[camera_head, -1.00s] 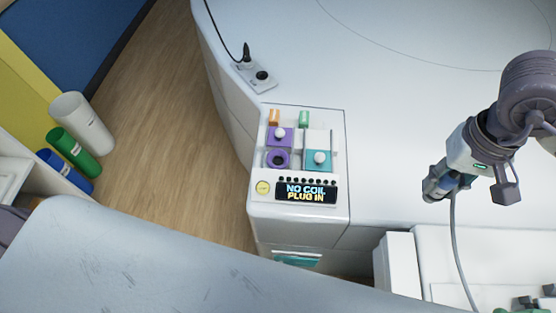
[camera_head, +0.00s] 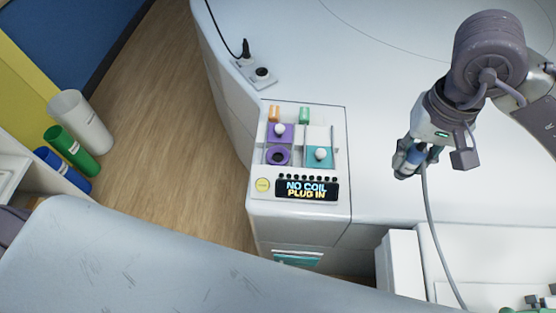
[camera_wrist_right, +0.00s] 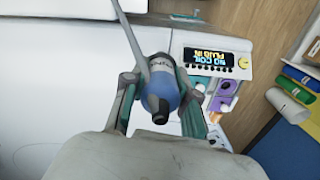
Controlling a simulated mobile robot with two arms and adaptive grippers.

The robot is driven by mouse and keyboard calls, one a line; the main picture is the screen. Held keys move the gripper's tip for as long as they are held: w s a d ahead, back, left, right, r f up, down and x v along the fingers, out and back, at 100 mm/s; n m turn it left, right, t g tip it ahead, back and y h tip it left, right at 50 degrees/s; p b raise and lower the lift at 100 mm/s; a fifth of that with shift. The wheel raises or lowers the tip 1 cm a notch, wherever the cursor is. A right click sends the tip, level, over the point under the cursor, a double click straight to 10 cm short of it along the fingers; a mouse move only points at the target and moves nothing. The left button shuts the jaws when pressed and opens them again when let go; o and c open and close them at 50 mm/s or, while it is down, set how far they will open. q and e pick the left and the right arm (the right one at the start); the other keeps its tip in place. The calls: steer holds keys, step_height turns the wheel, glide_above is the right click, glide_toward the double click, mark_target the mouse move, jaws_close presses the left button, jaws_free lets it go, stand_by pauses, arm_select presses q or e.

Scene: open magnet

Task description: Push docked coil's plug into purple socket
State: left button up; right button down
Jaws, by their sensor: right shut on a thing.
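My right gripper (camera_head: 408,166) is shut on the coil's plug (camera_head: 415,157), a blue and grey cylinder with a grey cable trailing down. The plug also shows in the right wrist view (camera_wrist_right: 158,88) between the two fingers, its dark tip toward my wrist. The purple socket (camera_head: 277,156) is a dark round opening in a purple square on the white panel, left of the gripper and well apart from it. Above it is a purple square with a white knob (camera_head: 280,130). The display (camera_head: 306,189) reads "NO COIL PLUG IN". My left gripper is not in view.
A teal square with a white knob (camera_head: 320,153) sits right of the purple socket. A joystick box (camera_head: 260,73) stands behind the panel. White, green and blue cylinders (camera_head: 74,145) are at far left. The white surface between panel and gripper is clear.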

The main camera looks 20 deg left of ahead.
steer(key=w+a+b, duration=0.1)
steer(key=w+a, duration=0.3)
steer(key=a, duration=0.8)
steer(key=w+a+b, duration=0.1)
steer(key=w+a, duration=0.4)
steer(key=a, duration=0.8)
steer(key=shift+a+b, duration=0.25)
steer(key=shift+b, duration=0.15)
steer(key=shift+f, duration=0.1)
step_height(320, 180, down, 16)
steer(key=b, duration=1.2)
steer(key=shift+f, duration=0.1)
steer(key=shift+d, duration=0.1)
